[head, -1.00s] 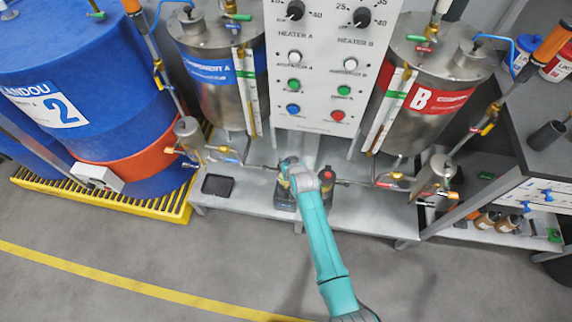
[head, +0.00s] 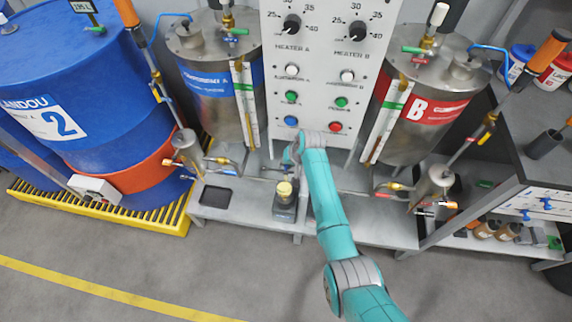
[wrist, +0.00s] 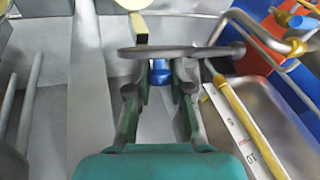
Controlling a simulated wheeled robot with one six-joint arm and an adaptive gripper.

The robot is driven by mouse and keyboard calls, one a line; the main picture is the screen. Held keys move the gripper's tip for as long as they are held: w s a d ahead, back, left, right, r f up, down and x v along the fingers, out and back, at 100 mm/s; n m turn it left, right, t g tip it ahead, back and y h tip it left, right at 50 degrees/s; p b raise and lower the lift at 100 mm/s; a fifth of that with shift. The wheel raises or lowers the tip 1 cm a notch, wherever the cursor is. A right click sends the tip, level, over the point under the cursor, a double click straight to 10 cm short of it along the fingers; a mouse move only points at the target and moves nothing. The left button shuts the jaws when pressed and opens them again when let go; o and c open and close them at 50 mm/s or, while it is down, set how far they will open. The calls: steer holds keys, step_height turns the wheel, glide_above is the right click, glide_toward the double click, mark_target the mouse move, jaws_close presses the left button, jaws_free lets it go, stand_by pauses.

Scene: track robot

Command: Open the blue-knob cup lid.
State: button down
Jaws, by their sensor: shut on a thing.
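In the wrist view my gripper (wrist: 158,86) has its two dark fingers closed around a small blue knob (wrist: 160,69). A dark grey disc-shaped lid (wrist: 185,52) shows nearly edge-on at the knob, and it looks tilted. I cannot tell whether the lid touches a cup. In the head view my gripper (head: 291,152) is small and partly hidden by my teal arm, in front of the control panel; the knob and lid are not clear there.
A yellow-topped container (head: 284,189) stands on a dark scale (head: 285,208) on the bench (head: 240,213). Tank A (head: 215,108) and tank B (head: 418,123) flank the control panel (head: 325,75). Pipes and valves (head: 222,160) crowd the bench's left side.

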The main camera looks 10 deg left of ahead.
stand_by(0.3)
steer(key=c, duration=1)
jaws_free()
steer(key=v, duration=1.2)
